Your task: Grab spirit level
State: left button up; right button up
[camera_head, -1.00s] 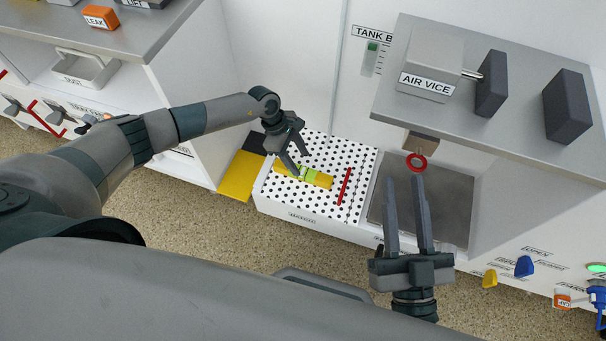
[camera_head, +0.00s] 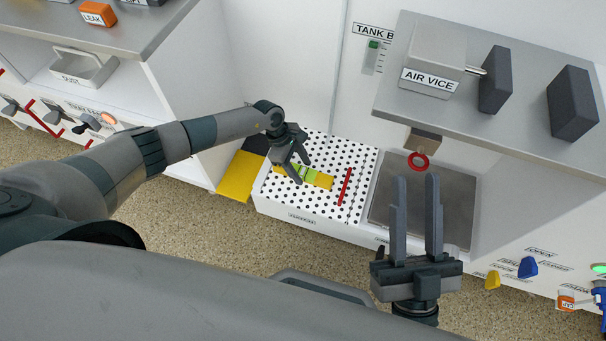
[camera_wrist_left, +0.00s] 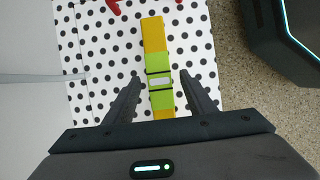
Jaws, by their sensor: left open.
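The spirit level (camera_head: 321,180) is a yellow bar with a green middle and a clear vial, lying flat on a white perforated board. In the left wrist view the spirit level (camera_wrist_left: 155,45) runs lengthwise between the fingers. My left gripper (camera_head: 303,172) is open above its left part. In the left wrist view my left gripper's fingers (camera_wrist_left: 162,92) stand on either side of the level's green part, with gaps on both sides. My right gripper (camera_head: 416,180) is open and empty, in front of the grey recess at the right.
A red ring (camera_head: 418,161) hangs under the air vice shelf (camera_head: 395,108). A yellow panel (camera_head: 238,178) lies left of the board. The grey recess floor (camera_head: 456,205) is clear.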

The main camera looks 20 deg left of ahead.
pick_arm(q)
jog(key=shift+x, duration=0.9)
jog(key=c, duration=1.2)
